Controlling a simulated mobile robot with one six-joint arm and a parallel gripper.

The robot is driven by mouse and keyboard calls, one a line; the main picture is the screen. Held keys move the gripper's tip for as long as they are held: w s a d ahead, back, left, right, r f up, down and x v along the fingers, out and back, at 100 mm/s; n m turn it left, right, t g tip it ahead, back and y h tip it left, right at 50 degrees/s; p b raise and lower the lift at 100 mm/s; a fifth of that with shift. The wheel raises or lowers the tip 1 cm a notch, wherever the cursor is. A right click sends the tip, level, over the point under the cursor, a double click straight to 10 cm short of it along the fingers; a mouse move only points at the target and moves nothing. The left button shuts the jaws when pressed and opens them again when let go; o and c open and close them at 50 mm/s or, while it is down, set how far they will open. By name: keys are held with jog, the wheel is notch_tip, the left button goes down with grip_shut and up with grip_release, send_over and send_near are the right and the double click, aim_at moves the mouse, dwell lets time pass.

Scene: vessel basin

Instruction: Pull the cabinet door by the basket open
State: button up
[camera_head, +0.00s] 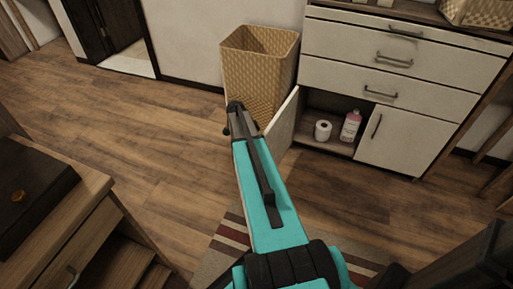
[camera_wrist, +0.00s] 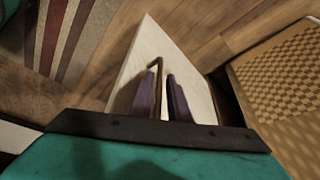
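The white cabinet door (camera_head: 284,122) beside the woven basket stands swung wide open, jutting out from the cabinet towards me. In the wrist view the door panel (camera_wrist: 150,45) fills the middle. Its dark bar handle (camera_wrist: 158,66) lies between the two purple fingers of my gripper (camera_wrist: 161,85). The fingers are apart, one each side of the handle, with a gap visible to the right finger. In the head view my arm hides the handle and most of my gripper (camera_head: 238,118). The woven basket (camera_head: 258,65) stands behind the door.
The open compartment holds a paper roll (camera_head: 323,130) and a pink bottle (camera_head: 351,126). The other lower door (camera_head: 400,138) is shut, under several closed drawers. A striped rug (camera_head: 225,240) lies below my arm. A wooden desk (camera_head: 75,235) stands at left; floor between is clear.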

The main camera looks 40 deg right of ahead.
jog(key=shift+a+r, duration=0.1)
jog(key=shift+r, duration=0.05)
jog(key=p+v, duration=0.2)
jog(key=v, duration=1.1)
jog(key=shift+r, duration=0.2)
jog(key=shift+w+a, duration=0.1)
